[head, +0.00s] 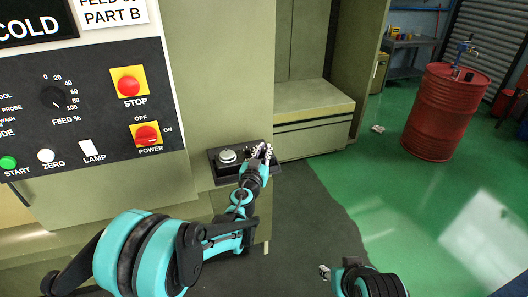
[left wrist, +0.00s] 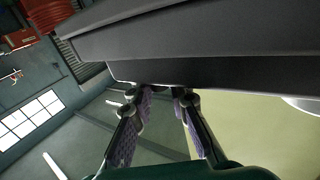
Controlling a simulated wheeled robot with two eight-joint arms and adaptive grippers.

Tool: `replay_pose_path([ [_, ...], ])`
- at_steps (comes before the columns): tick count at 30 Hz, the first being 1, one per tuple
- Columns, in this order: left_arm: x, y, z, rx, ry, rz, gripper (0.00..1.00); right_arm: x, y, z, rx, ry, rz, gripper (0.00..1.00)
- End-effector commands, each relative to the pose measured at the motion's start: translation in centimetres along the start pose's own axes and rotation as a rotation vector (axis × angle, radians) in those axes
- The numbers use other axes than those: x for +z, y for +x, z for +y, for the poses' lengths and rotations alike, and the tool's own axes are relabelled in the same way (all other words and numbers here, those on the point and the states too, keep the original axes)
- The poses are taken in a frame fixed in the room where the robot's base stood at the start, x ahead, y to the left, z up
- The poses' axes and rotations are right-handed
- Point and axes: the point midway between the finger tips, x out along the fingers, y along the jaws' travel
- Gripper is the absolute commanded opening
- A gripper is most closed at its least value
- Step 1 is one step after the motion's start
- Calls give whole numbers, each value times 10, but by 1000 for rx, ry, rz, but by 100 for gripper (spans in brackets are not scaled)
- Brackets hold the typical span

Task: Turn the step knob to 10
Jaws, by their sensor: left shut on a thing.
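A small black control box (head: 225,171) sticks out from the machine front, with a round silver dial (head: 227,156) on its left part. My left gripper (head: 262,152) is at the right part of this box, its fingers around a small thing there that they hide, by its place the step knob. In the left wrist view, the two fingers (left wrist: 160,92) stand apart and reach behind the edge of the dark box (left wrist: 200,72). The knob's pointer and scale cannot be read. My right gripper (head: 324,271) shows only as a small grey tip at the bottom.
The black panel (head: 100,125) at upper left carries a feed knob (head: 55,97), a stop button (head: 128,86) and a power switch (head: 147,135). A beige ledge (head: 300,97) lies behind the box. A red drum (head: 445,110) stands on the open green floor at right.

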Motion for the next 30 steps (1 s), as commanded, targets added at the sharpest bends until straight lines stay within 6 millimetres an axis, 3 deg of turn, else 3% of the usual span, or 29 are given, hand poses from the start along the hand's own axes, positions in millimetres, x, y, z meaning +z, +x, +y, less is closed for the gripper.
replay_pose_path([
  [12, 0, 0, -1, 159, 1, 6, 0, 2, 2, 0, 0, 0, 0, 40],
  [27, 0, 0, 0, 174, 1, 7, 0, 2, 2, 0, 0, 0, 0, 40],
  [28, 0, 0, 0, 174, 1, 7, 23, 2, 2, 0, 0, 0, 0, 40],
  [30, 0, 0, 0, 174, 1, 7, 39, 2, 2, 0, 0, 0, 0, 40],
])
